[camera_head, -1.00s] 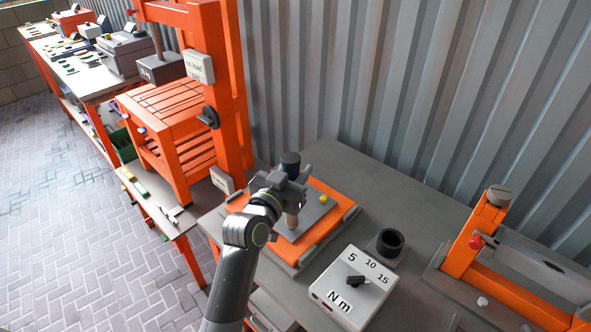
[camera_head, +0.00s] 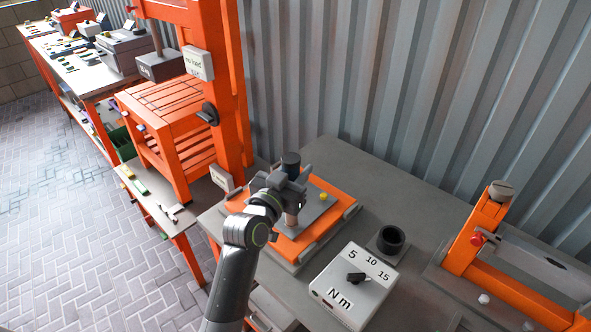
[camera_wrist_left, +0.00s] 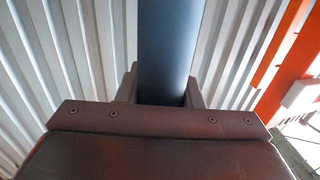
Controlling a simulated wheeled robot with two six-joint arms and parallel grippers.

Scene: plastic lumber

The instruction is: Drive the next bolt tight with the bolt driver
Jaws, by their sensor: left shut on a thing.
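The bolt driver (camera_head: 291,164) is a dark upright cylinder with a copper-coloured lower part. My left gripper (camera_head: 290,182) is shut around it, above an orange fixture (camera_head: 335,217) with a grey plate (camera_head: 312,212) on it. The driver's lower end is over the plate; I cannot tell whether it touches a bolt. A yellow bolt head (camera_head: 323,196) shows on the plate to the right of the driver. In the left wrist view the driver (camera_wrist_left: 168,50) stands between the jaws. My right gripper is not in view.
A white torque box (camera_head: 352,290) marked 5, 10, 15 N m with a black knob stands in front right of the fixture. A dark round holder (camera_head: 390,240) is behind it. An orange frame (camera_head: 485,235) stands at right. An orange press post (camera_head: 225,110) rises behind left.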

